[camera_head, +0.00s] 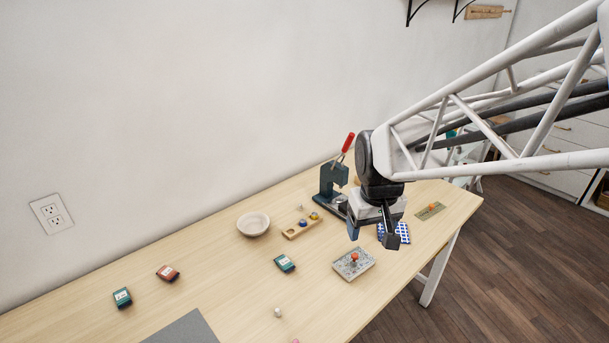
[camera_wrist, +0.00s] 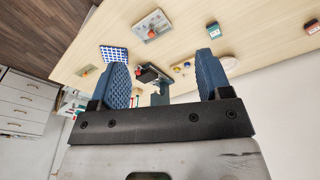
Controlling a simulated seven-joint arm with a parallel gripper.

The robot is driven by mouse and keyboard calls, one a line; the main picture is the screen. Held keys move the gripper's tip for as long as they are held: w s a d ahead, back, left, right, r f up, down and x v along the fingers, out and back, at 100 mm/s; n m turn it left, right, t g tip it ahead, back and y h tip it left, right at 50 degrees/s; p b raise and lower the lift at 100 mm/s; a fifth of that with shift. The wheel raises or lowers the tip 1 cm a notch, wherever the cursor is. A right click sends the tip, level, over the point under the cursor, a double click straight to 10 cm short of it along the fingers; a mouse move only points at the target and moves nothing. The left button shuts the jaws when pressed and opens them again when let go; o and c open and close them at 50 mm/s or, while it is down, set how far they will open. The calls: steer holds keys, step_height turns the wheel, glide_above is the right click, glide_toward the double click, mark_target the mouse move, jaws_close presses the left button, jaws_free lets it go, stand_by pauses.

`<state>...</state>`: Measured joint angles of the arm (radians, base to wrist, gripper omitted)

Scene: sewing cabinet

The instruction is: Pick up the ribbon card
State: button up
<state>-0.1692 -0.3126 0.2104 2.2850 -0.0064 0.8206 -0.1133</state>
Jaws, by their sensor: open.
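Three small cards with white labels lie flat on the table, and I cannot tell for sure which object is the ribbon card. One teal card (camera_head: 285,263) lies near the middle. A red card (camera_head: 167,273) and another teal card (camera_head: 122,298) lie at the left. An olive card with an orange piece (camera_head: 430,211) lies near the right end; it also shows in the wrist view (camera_wrist: 86,71). My gripper (camera_head: 372,234) is open and empty above the table's right part, apart from all cards. Its two blue fingers spread wide in the wrist view (camera_wrist: 163,72).
A dark press with a red handle (camera_head: 333,181) stands behind my gripper. A blue-white patterned piece (camera_head: 402,233) lies just right of it. A grey speckled board with a red knob (camera_head: 353,264), a wooden button block (camera_head: 302,228) and a bowl (camera_head: 253,224) surround it. Bare table (camera_head: 225,290) lies at left.

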steer(key=w+a+f+n, duration=0.3)
steer(key=w+a+f, duration=0.6)
steer(key=w+a, duration=0.1)
steer(key=n+g, duration=0.2)
glide_above(284, 261)
steer(key=f, duration=1.3)
steer(key=shift+s+d, duration=0.2)
steer(key=shift+s, duration=0.15)
steer(key=shift+w+a+f, duration=0.1)
steer(key=shift+a+f, duration=0.2)
steer(key=shift+f, duration=0.1)
steer(key=shift+f, duration=1.3)
steer(key=shift+w+d+f, duration=0.1)
steer(key=shift+w+f, duration=0.05)
steer(key=shift+f, duration=1.15)
steer(key=shift+w+d+f, duration=0.1)
steer(key=shift+f, duration=1.2)
